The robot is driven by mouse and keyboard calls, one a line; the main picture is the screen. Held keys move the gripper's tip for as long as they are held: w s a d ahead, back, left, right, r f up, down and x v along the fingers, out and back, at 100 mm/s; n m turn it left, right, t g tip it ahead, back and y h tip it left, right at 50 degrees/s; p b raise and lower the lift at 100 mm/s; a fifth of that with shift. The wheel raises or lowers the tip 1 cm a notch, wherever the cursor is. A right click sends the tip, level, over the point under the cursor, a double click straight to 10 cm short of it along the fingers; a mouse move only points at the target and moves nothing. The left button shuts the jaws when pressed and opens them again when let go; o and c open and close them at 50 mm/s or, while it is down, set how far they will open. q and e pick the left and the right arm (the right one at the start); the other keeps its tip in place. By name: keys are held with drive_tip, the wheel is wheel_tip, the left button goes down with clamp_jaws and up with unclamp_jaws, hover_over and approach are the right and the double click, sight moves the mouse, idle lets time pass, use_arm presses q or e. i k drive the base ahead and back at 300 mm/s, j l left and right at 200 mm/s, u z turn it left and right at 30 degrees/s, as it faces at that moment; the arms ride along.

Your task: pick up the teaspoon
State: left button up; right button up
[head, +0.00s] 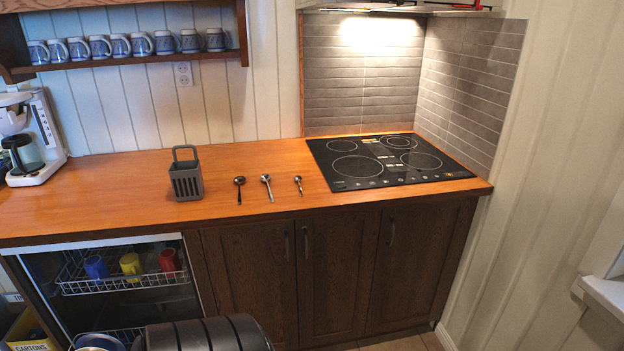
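Three spoon-like utensils lie apart in a row on the wooden counter (120,190). The shortest, a small silver one that looks like the teaspoon (298,185), is at the right end, just left of the cooktop. A longer silver utensil (266,187) lies in the middle. A utensil with a dark handle (239,190) lies at the left. A dark grey utensil holder (186,178) with a raised handle stands upright left of them; it looks empty. Neither of my grippers is in view.
A black cooktop (388,160) is set into the counter at the right. A coffee maker (32,140) stands at the far left. Below, an open dishwasher (120,275) holds coloured cups. Several mugs line the wall shelf (140,60). The counter between coffee maker and holder is clear.

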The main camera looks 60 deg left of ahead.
sight(298, 178)
drive_tip(key=i+u, duration=0.25)
drive_tip(key=u, duration=0.15)
drive_tip(key=i+u, duration=0.35)
drive_tip(key=i+l+u, duration=0.1)
drive_tip(key=u, duration=0.3)
